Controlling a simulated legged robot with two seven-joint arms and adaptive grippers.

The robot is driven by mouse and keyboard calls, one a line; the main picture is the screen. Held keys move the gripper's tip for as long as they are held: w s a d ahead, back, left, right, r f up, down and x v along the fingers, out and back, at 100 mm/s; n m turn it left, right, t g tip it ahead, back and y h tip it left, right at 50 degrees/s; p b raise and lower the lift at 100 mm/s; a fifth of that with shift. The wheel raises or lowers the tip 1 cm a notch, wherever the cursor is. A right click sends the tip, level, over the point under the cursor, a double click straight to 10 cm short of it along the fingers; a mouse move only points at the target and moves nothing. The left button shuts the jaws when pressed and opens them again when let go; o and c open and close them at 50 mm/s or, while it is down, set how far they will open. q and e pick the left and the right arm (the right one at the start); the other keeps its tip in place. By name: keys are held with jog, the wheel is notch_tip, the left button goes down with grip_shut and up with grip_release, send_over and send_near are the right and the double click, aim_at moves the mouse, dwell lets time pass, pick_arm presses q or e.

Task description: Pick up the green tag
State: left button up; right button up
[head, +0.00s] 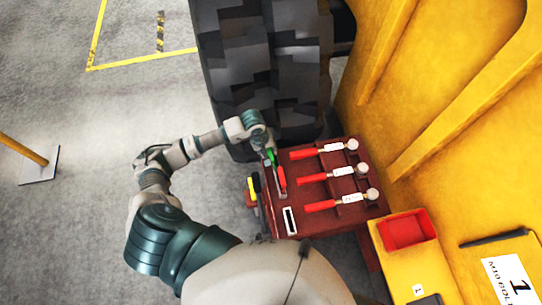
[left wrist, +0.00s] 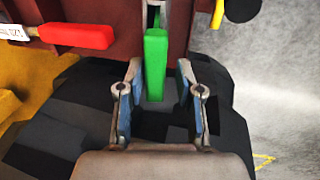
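The green tag (left wrist: 155,65) stands as an upright green bar in the middle of the left wrist view, in front of the dark red bench. In the head view a small green part (head: 271,157) shows at the bench's far left corner, partly covered by my gripper. My left gripper (left wrist: 160,98) is open, with one finger on each side of the green tag's lower end. Gaps show between the tag and the fingers. My right gripper is not in view.
The dark red bench (head: 327,217) holds several red-handled tools, three with white labels (head: 335,147). A large black tyre (head: 265,65) stands close behind the gripper. A yellow machine wall (head: 440,120) and a red bin (head: 407,231) are at the right. Grey floor at the left is mostly clear.

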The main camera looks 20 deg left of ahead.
pick_arm(q)
jog(key=x, duration=0.3)
jog(key=shift+d, duration=0.25)
jog(key=shift+d+f, duration=0.15)
jog(key=shift+f, duration=0.15)
jog(key=shift+d, duration=0.1)
grip_shut()
jog(key=shift+a+f, duration=0.1)
jog(key=shift+a, duration=0.15)
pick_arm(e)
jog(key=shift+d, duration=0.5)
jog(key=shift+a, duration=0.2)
